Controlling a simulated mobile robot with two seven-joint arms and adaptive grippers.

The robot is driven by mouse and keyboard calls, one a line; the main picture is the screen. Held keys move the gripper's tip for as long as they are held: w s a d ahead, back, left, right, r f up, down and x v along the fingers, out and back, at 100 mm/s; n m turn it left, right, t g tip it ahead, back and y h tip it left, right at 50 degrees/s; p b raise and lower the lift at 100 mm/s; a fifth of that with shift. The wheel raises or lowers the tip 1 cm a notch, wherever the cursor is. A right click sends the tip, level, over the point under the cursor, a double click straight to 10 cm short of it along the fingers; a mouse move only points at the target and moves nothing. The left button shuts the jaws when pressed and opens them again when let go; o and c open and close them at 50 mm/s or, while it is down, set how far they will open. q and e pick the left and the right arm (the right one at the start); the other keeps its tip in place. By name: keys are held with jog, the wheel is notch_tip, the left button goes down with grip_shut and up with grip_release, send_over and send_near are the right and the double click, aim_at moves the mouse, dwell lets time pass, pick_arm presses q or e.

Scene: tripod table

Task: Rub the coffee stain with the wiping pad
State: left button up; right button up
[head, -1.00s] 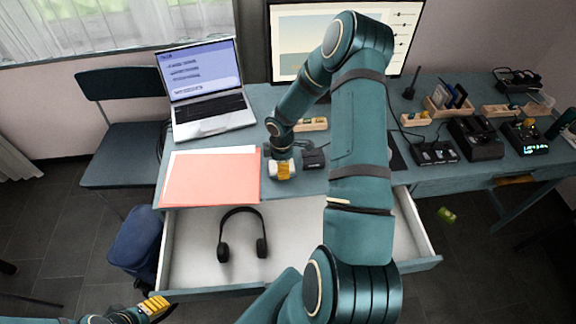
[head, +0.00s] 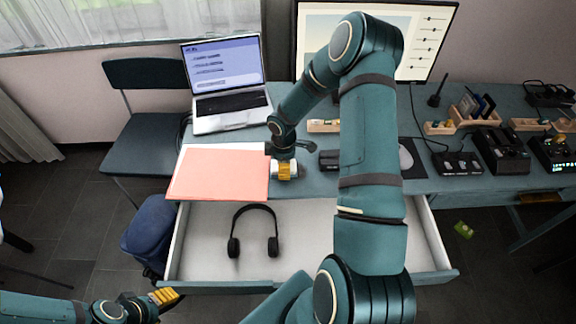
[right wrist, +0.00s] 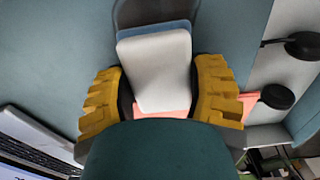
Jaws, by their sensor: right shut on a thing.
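The wiping pad (right wrist: 155,70) is a white block with a blue layer, seen in the right wrist view between yellow fingers. My right gripper (head: 285,171) is shut on it, low over the desk's front part, just right of the salmon folder (head: 218,174). The right gripper also shows in the right wrist view (right wrist: 160,92). I cannot make out the coffee stain in either view; whether the pad touches the desk is unclear. My left gripper (head: 164,297) is at the lower left, away from the desk; its finger gap cannot be made out.
The drawer (head: 310,235) is open, with black headphones (head: 254,231) inside. A laptop (head: 226,85) stands behind the folder. A black box (head: 329,160) lies right of my right gripper. A mouse (head: 405,158), chargers and wooden holders crowd the right side. My right arm hides part of the desk.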

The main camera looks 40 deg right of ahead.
aim_at(303, 170)
jog(key=shift+s+d+p, duration=0.5)
jog(key=shift+s+d, duration=0.8)
jog(key=shift+d, duration=0.2)
jog(key=shift+s+d+p, duration=0.5)
jog(key=shift+s+d, duration=0.75)
jog(key=shift+d, duration=0.25)
jog(key=shift+f, duration=0.1)
jog(key=shift+a, duration=0.1)
jog(key=shift+w+a+b, duration=0.35)
jog(key=shift+w+a, duration=0.15)
jog(key=shift+a, duration=0.05)
jog(key=shift+w+a+r+b, duration=0.1)
jog(key=shift+w+a+b, duration=0.25)
jog(key=shift+w+a, duration=0.8)
jog(key=shift+w+a+r+b, duration=0.1)
jog(key=shift+w+a+b, duration=0.25)
jog(key=shift+w+a, duration=0.7)
jog(key=shift+s+a, duration=0.15)
jog(key=shift+r+p, duration=2.2)
jog(key=shift+r, duration=0.8)
